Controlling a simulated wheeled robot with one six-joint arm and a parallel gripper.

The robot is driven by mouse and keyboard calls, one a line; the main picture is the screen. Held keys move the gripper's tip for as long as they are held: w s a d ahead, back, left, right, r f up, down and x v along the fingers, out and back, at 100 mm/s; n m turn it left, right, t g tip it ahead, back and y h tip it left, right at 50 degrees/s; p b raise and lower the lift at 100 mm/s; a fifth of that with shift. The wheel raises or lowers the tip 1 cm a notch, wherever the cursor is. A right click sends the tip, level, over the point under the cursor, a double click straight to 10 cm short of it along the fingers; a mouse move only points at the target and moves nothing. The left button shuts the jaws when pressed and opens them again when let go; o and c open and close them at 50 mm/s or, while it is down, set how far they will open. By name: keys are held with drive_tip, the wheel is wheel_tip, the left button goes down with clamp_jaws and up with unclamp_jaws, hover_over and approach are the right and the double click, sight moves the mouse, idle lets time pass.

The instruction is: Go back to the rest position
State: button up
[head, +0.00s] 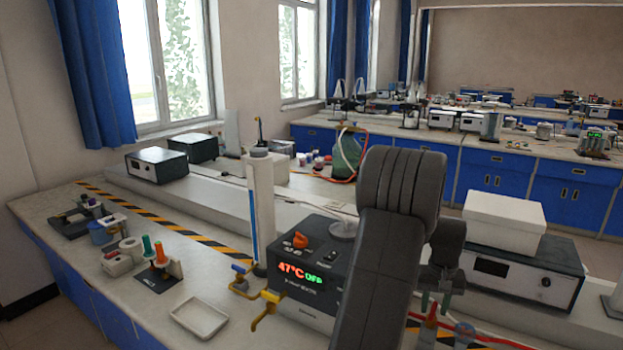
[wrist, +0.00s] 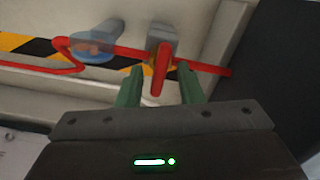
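My gripper (wrist: 160,76) shows in the wrist view with two green fingers spread apart. A red valve handle (wrist: 159,82) appears in the gap between them, with clear space on both sides, so the fingers do not close on it. How deep the handle sits between the fingers I cannot tell. In the head view my gripper (head: 436,300) points down at the right of my dark arm, just above the red handle (head: 431,318). My arm hides part of the bench there.
A heater box (head: 310,270) reading 47°C stands left of my arm, with a yellow tap (head: 266,310) beside it. A white box on a grey instrument (head: 525,275) stands to the right. A red tube (wrist: 210,68) and a blue round part (wrist: 92,50) lie near the handle.

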drive_tip(key=n, duration=0.6)
idle(0.7)
